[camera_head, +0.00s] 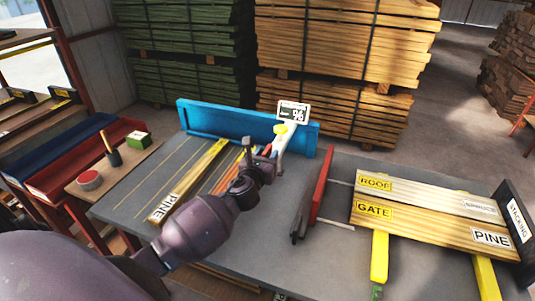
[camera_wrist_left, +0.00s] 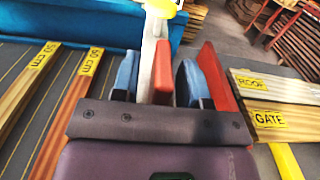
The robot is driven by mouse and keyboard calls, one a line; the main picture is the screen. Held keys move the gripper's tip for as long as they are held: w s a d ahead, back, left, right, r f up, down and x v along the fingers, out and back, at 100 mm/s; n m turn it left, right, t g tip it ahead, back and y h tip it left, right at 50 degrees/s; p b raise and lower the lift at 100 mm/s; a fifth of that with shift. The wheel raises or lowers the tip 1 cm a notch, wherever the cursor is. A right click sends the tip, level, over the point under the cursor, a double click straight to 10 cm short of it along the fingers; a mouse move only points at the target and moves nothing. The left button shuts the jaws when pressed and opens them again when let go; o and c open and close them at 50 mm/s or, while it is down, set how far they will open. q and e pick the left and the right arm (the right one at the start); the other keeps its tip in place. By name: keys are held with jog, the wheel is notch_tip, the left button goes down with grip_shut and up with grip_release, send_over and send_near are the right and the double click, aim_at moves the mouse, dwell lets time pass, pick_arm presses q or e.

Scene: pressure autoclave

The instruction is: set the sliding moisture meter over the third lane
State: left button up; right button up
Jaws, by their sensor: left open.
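The sliding moisture meter has a white head marked % (camera_head: 292,112), a yellow knob (camera_head: 281,129) and a pale arm. It stands at the blue fence (camera_head: 215,117), right of the two boards in the lanes. My left gripper (camera_head: 262,153) is open just in front of it. In the left wrist view, the pale arm (camera_wrist_left: 150,45) and a red part (camera_wrist_left: 162,72) show between the two blue-grey fingers; I cannot tell whether they touch. A pale board (camera_head: 190,180) marked PINE and a reddish board (camera_head: 228,174) lie in lanes to the left. My arm hides part of the lanes.
A red upright plate (camera_head: 322,186) stands right of my left gripper. Boards labelled ROOF (camera_head: 376,184) and GATE (camera_head: 374,209) lie beyond it on yellow bars. A side bench (camera_head: 115,167) at left holds a green box. Lumber stacks (camera_head: 340,40) stand behind.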

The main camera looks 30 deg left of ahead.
pick_arm(q)
jog(key=shift+w+a, duration=0.1)
jog(key=shift+w, duration=0.35)
